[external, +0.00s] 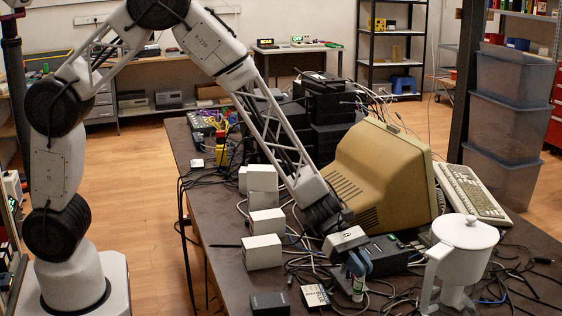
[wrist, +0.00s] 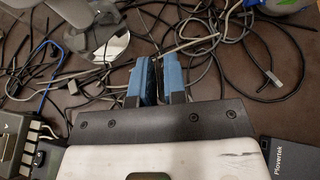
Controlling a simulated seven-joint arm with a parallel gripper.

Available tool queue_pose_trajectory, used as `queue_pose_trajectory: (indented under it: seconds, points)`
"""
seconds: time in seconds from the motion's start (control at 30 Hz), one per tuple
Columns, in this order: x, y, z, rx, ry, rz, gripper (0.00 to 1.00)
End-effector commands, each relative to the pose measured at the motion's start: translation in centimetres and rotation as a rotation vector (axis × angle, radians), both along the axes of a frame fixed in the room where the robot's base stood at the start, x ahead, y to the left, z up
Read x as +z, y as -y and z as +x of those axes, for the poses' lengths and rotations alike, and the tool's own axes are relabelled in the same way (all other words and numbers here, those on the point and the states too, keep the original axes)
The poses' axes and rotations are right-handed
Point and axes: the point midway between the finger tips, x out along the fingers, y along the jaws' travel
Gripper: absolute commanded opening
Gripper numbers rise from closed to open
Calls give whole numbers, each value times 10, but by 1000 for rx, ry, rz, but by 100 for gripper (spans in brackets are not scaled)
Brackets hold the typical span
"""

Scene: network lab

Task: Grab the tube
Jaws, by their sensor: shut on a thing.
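The tube (external: 358,289) is a small white cylinder with some green on it, upright just below my gripper's blue fingers in the external view. My gripper (external: 356,268) points down over the table's front part, with its fingers around the tube's upper end. In the wrist view my gripper (wrist: 160,78) shows two blue fingers close together with a narrow gap. The tube cannot be made out between them there. Whether the tube's bottom touches the table is unclear.
Cables lie tangled around the gripper. A white lidded pitcher (external: 462,260) stands close on the right. A beige monitor (external: 385,170) and a black box (external: 385,253) are behind. White boxes (external: 263,252) stand left. A dark Plovertek box (wrist: 291,157) lies at the right in the wrist view.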

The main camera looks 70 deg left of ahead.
Motion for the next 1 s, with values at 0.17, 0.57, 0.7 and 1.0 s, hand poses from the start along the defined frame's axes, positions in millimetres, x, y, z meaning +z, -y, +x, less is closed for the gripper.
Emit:
queue_pose_trajectory:
  seconds: [0.17,0.57,0.7,1.0]
  points:
    - [1,-13,-27,1,-4,0,0]
    - [7,-44,-90,2,-4,0,0]
    - [9,-53,-108,2,-5,1,0]
    - [11,-65,-134,1,-4,0,0]
